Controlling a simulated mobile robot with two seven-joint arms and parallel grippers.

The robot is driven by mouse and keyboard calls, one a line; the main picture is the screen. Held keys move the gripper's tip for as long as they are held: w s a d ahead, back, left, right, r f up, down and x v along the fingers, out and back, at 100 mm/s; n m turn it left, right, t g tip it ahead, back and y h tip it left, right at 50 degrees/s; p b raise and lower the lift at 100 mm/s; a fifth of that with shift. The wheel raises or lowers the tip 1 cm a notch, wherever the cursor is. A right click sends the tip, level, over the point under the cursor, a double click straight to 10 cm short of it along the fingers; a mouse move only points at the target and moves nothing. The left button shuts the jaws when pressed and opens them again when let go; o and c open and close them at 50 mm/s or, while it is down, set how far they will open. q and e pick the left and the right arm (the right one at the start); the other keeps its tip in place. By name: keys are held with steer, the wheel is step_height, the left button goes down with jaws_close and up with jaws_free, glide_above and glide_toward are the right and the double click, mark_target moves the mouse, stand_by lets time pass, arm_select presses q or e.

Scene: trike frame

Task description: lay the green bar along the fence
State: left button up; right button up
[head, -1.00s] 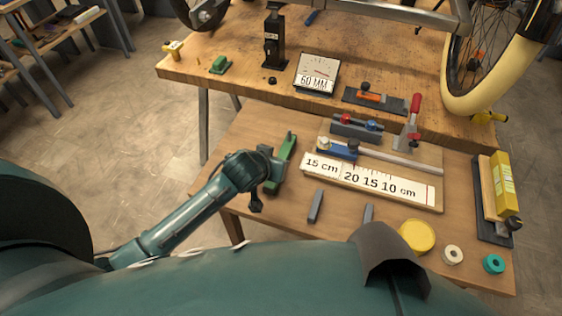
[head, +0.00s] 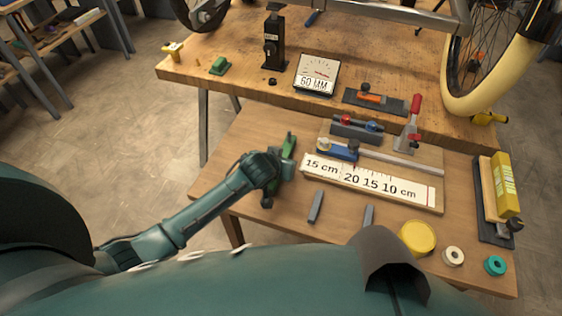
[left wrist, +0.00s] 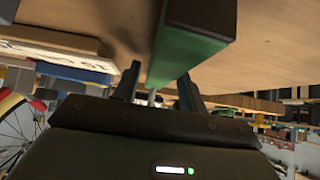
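The green bar (head: 289,148) is at the left part of the lower table, left of the ruler board (head: 437,205); its near part is hidden by my gripper. My left gripper (head: 279,172) is at the bar. In the left wrist view, the bar (left wrist: 195,45) crosses close in front and runs back between the two fingers (left wrist: 160,82), which stand apart. I cannot tell whether they touch it. A silver rail (head: 400,162), seemingly the fence, runs along the board behind the printed scale, with a blue block (head: 338,151) at its left end. My right gripper is not in view.
Two grey pieces (head: 315,207) (head: 368,215), a yellow round tub (head: 417,238) and two rolls lie in front. The workbench (head: 230,95) is behind.

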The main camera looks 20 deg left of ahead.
arm_select(q)
jaws_close()
steer(key=shift+r, duration=0.15)
